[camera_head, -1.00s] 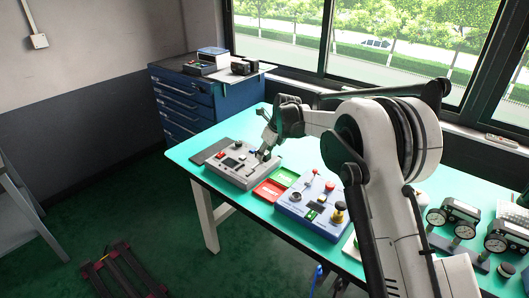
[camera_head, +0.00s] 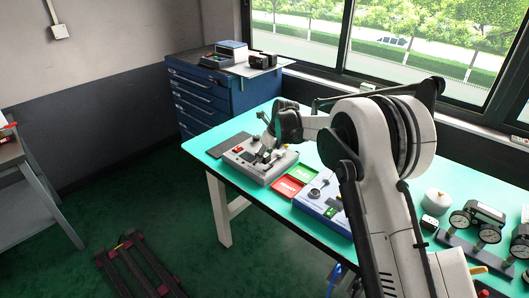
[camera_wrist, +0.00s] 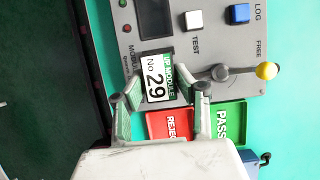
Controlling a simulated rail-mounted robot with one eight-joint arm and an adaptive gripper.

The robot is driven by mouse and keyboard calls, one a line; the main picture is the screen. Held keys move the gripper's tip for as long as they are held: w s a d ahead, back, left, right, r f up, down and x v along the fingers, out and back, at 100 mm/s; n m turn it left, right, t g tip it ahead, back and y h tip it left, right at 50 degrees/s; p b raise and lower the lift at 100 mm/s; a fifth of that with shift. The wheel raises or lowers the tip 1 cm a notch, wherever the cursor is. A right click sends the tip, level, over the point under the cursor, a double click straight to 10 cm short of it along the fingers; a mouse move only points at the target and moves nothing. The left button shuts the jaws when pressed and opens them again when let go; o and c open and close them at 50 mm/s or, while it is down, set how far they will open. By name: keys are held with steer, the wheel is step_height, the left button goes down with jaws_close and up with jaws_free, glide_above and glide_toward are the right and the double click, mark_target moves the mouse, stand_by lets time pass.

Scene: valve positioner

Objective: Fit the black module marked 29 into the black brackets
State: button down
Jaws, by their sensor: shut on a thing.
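The black module marked 29 (camera_wrist: 157,78) shows in the wrist view with a white and green label facing up. My gripper (camera_wrist: 158,92) is shut on it, one finger at each side. The module is over the lower edge of the grey tester panel, just below a dark rectangular window or slot (camera_wrist: 154,18). Whether it touches the panel cannot be told. In the head view my gripper (camera_head: 266,153) is low over the grey tester (camera_head: 249,168), and the module is too small to make out. I cannot clearly identify the black brackets.
The tester has a white TEST button (camera_wrist: 194,20), a blue LOG button (camera_wrist: 238,13) and a yellow-tipped lever (camera_wrist: 266,70). Red (camera_head: 287,187) and green (camera_head: 302,174) trays lie right of it, then a blue control box (camera_head: 325,203). Gauges (camera_head: 476,222) stand at far right.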

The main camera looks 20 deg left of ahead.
steer(key=shift+f, duration=0.8)
steer(key=shift+b, duration=0.6)
stand_by(0.9)
steer(key=shift+f+b, duration=0.45)
steer(key=shift+f, duration=0.2)
steer(key=c, duration=1.6)
jaws_free()
steer(key=shift+p+v, duration=1.6)
steer(key=shift+v, duration=3.95)
steer(key=shift+r, duration=0.1)
steer(key=shift+r+p, duration=1.3)
steer(key=shift+r, duration=2.15)
